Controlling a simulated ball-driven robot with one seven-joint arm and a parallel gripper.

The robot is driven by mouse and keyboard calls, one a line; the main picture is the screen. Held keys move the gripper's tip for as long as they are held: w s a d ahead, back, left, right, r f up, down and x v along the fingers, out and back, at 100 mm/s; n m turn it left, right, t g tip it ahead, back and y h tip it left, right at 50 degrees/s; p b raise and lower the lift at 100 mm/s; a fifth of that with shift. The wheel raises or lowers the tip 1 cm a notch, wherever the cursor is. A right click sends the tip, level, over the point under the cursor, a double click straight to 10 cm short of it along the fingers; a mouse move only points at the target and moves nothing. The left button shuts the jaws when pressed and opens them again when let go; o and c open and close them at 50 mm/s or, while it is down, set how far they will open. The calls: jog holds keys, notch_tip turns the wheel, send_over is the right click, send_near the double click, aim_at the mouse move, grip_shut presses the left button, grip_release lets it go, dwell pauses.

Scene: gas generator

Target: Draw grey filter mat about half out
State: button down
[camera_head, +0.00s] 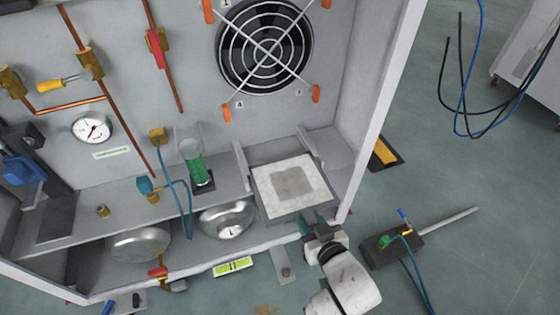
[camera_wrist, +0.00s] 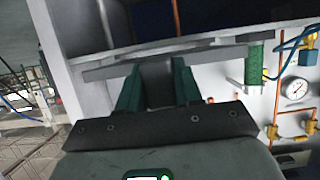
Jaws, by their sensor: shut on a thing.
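The filter mat (camera_head: 265,188) is a pale square panel with a darker grey patch in the middle and a grey frame. In the head view it lies flat on the cabinet's lower shelf, between two raised side rails, at the right end. My gripper (camera_head: 313,222) is at its front right edge, with green fingers. In the wrist view my gripper (camera_wrist: 157,88) is shut on a dark grey tab between the fingers, just below the mat's long grey front edge (camera_wrist: 215,50). The mat's underside and rear edge are not clear.
A fan (camera_head: 265,45) with orange clips is on the back wall above. A green-filled glass cylinder (camera_head: 193,165) stands left of the mat. The cabinet's right side wall (camera_head: 385,90) rises close to my gripper. A black box with a rod (camera_head: 392,248) lies on the floor at right.

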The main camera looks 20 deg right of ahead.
jog(key=c, duration=0.7)
grip_release()
jog(key=shift+s, duration=0.1)
jog(key=p+v, duration=0.3)
jog(key=v, duration=0.8)
jog(key=s+d+f+m+g+h, duration=0.1)
jog(key=s+d+f+g, duration=0.3)
jog(key=d+g, duration=0.2)
jog(key=s+d+g, duration=0.2)
jog(key=s+g, duration=0.4)
jog(key=s, duration=0.3)
jog(key=shift+n+g+y, duration=0.3)
jog(key=shift+y, duration=0.1)
notch_tip(320, 180, up, 21)
jog(key=p, duration=2.1)
jog(key=shift+s+a+r, duration=0.1)
jog(key=shift+s, duration=0.05)
